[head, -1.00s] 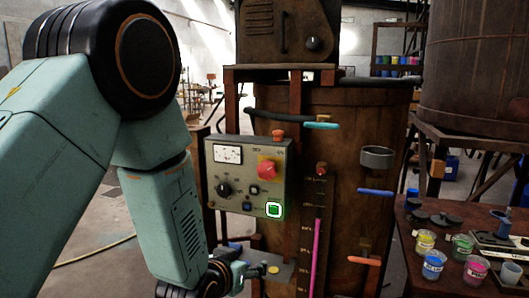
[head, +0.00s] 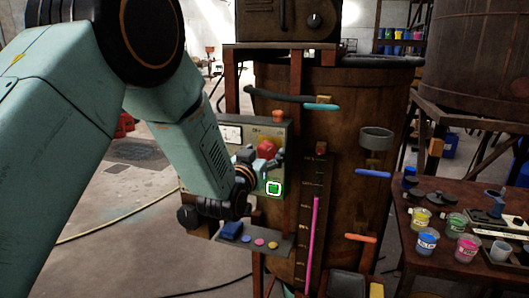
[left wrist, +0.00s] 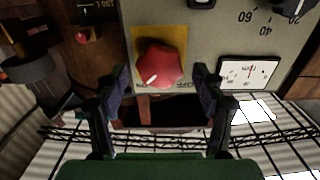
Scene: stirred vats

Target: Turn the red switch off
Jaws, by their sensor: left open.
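The red switch (head: 266,149) is a red knob on a yellow plate, on the grey control panel (head: 284,135) fixed to the vat's front. In the left wrist view the red switch (left wrist: 160,63) lies just ahead of the fingertips, between their lines, with a pale mark at its lower left. The word OFF is printed upside down near the plate. My left gripper (left wrist: 160,80) is open, its two fingers apart and empty. In the head view my left gripper (head: 262,165) is in front of the panel, covering part of it below the switch. My right gripper is not in view.
A lit green button (head: 274,188) is right of the gripper. A small shelf with colored buttons (head: 256,239) sticks out below. Colored handles, such as a blue one (head: 373,174), jut from the vat (head: 340,110). Paint jars stand on a table (head: 420,270) at right.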

